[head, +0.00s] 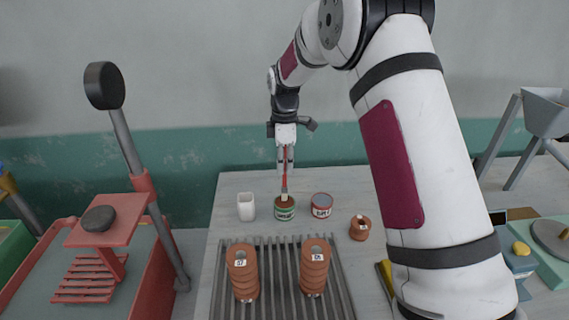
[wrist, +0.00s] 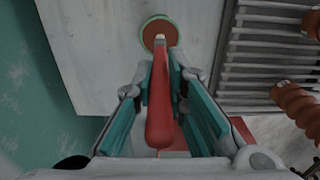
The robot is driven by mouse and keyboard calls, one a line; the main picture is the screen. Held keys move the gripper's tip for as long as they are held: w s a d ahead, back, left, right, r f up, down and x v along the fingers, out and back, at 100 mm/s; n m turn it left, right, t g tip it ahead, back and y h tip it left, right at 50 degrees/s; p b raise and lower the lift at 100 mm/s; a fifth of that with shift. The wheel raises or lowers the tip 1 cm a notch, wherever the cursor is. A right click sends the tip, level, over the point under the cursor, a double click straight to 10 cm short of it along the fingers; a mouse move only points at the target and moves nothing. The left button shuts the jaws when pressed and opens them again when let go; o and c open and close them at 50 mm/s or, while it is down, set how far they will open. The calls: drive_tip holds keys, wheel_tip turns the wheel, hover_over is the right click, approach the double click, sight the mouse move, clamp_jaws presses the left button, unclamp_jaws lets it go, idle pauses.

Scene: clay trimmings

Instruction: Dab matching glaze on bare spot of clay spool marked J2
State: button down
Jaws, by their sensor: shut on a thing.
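My gripper (head: 285,160) is shut on a red-handled brush (head: 285,175), which points down. In the wrist view the brush (wrist: 160,105) lies between the teal fingers (wrist: 163,80). Its pale tip is at the mouth of the green-labelled jar (head: 285,213), which shows brown glaze (wrist: 151,31); I cannot tell how deep the tip is. A red-labelled jar (head: 321,210) stands to its right. Two brown ribbed clay spools, left (head: 244,278) and right (head: 314,272), stand upright with small white labels too small to read surely. No bare spot is clear.
The spools stand on a grey slatted rack (head: 272,290). A white cup (head: 246,207) is left of the jars, and a small clay piece (head: 360,229) is to the right. A red stand (head: 105,220) is at left. My arm covers the table's right side.

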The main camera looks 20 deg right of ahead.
drive_tip(key=shift+f, duration=0.6)
idle(1.6)
drive_tip(key=shift+r, duration=0.1)
drive_tip(key=shift+r+b, duration=0.35)
drive_tip(key=shift+r, duration=3.1)
drive_tip(key=shift+s+r, duration=0.1)
